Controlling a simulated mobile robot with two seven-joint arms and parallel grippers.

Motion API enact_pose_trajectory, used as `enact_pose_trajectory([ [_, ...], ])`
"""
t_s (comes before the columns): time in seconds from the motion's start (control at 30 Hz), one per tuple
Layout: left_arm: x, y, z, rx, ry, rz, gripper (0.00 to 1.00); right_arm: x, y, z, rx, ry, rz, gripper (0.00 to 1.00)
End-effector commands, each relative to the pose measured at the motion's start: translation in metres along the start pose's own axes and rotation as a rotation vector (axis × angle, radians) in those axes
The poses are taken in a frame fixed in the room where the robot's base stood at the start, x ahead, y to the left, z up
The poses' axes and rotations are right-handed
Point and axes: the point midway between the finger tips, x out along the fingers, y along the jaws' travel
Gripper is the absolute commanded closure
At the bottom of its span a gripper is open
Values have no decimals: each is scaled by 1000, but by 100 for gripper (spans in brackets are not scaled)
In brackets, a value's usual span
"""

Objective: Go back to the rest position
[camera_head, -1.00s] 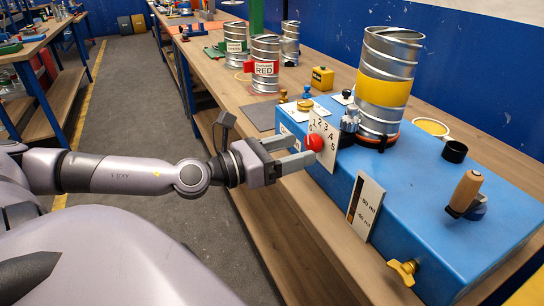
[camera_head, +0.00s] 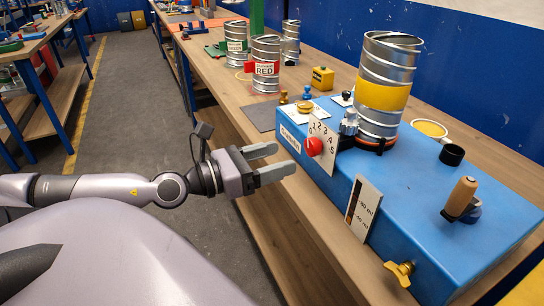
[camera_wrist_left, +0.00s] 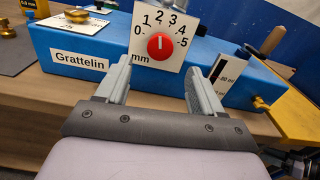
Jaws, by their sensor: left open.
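My left gripper (camera_head: 268,163) is open and empty in the head view, in front of the blue machine box, apart from it. In the left wrist view the two fingers of the gripper (camera_wrist_left: 165,85) stand spread below the red knob (camera_wrist_left: 161,46). The red knob (camera_head: 314,146) sits on a white dial plate (camera_head: 326,133) marked 0 to 5, fixed to the front of the blue box (camera_head: 440,210). My right gripper is not in view.
A spiral metal duct with a yellow band (camera_head: 383,96) stands upright on the box. A wooden-handled crank (camera_head: 463,198) and a yellow wing knob (camera_head: 400,273) are at the right. Smaller ducts, one labelled RED (camera_head: 266,67), stand farther back. The aisle floor (camera_head: 130,100) is clear.

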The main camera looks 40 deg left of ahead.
Motion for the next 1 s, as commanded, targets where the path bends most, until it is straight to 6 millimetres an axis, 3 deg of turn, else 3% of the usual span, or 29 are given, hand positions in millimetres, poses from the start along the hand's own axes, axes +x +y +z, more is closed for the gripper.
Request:
enact_pose_trajectory([
  [0.53,0,0,0,0,0,0,33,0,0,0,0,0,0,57],
  [0.67,-4,6,-8,-72,4,31,33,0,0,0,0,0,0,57],
  [0.83,-22,32,-48,-459,3,187,33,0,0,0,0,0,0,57],
  [1.0,-48,43,-118,-1035,-34,397,33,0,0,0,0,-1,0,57],
])
